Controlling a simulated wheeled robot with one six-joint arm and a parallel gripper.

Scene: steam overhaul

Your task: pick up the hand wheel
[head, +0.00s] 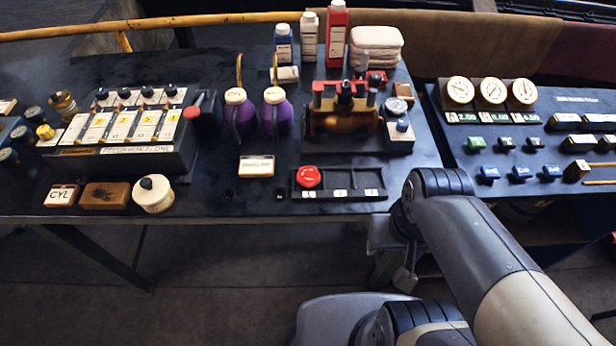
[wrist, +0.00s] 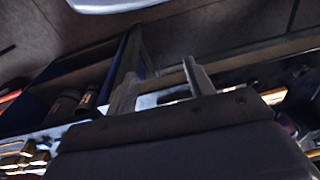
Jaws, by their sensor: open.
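A red, knob-like hand wheel (head: 308,177) sits in the left part of a black slotted tray (head: 360,193) near the front edge of the dark bench. My gripper is low by the bench's front edge, to the right of the tray and apart from the wheel. In the head view it is partly hidden by my arm. In the wrist view my gripper (wrist: 160,74) has its two fingers apart with nothing between them. I cannot make out the hand wheel in the wrist view.
A brass valve with red fittings (head: 345,118) stands behind the tray. Purple bottles (head: 239,118) stand left of it. A panel with yellow-white cards (head: 125,130) is at the left, and a gauge board (head: 490,92) is on the right-hand bench. Floor (head: 200,275) lies open in front.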

